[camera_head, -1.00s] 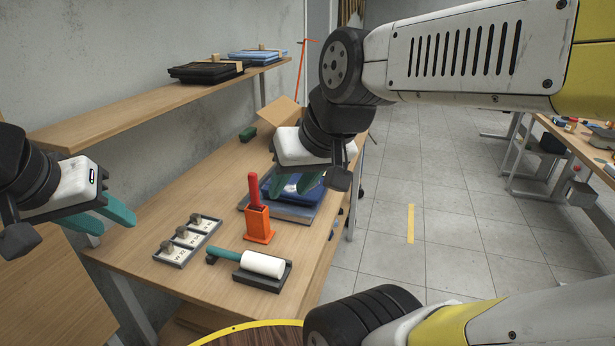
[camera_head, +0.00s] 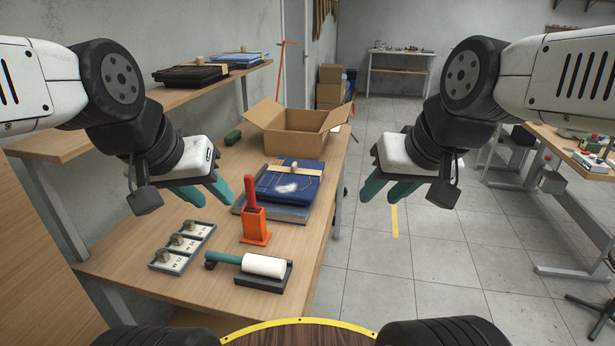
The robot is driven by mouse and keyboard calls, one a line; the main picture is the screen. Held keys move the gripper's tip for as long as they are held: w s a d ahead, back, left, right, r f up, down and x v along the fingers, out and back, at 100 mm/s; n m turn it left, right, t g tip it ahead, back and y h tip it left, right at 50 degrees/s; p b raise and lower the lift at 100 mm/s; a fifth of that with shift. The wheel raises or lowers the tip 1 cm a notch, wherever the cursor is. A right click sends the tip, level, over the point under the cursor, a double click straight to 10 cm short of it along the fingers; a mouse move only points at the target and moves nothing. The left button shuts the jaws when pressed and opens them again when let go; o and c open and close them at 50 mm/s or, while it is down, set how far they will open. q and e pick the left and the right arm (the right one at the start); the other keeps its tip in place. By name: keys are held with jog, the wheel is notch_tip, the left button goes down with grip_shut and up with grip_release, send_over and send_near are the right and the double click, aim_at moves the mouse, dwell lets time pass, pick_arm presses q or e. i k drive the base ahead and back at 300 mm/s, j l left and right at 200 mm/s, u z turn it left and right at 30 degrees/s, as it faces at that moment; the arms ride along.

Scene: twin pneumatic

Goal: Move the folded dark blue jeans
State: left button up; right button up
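The folded dark blue jeans (camera_head: 302,186) lie on the wooden table on a grey tray (camera_head: 262,212). A tan band crosses their far part and a pale worn patch shows on top. A small tan piece sits on the band. My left gripper (camera_head: 218,203) is open and empty, left of the jeans. My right gripper (camera_head: 377,206) is open and empty, right of the jeans and past the table's right edge in the picture. Neither gripper touches the jeans.
An open cardboard box (camera_head: 287,145) stands behind the jeans. In front are an orange holder with a red handle (camera_head: 255,224), a white roller on a dark base (camera_head: 263,266) and a grey switch tray (camera_head: 182,246). Folded black clothing (camera_head: 192,75) and blue clothing (camera_head: 238,60) lie on the shelf.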

aim_at(287, 181)
jog(key=k+l, duration=0.1)
jog(key=l, duration=0.6)
jog(key=i+l, duration=0.1)
jog(key=l, duration=0.3)
jog(key=i+l, duration=0.1)
jog(key=l, duration=0.25)
jog(key=i+l+u, duration=0.1)
jog(key=l, duration=0.3)
jog(key=i, duration=0.8)
jog(key=i+j, duration=0.2)
jog(key=j+u, duration=0.05)
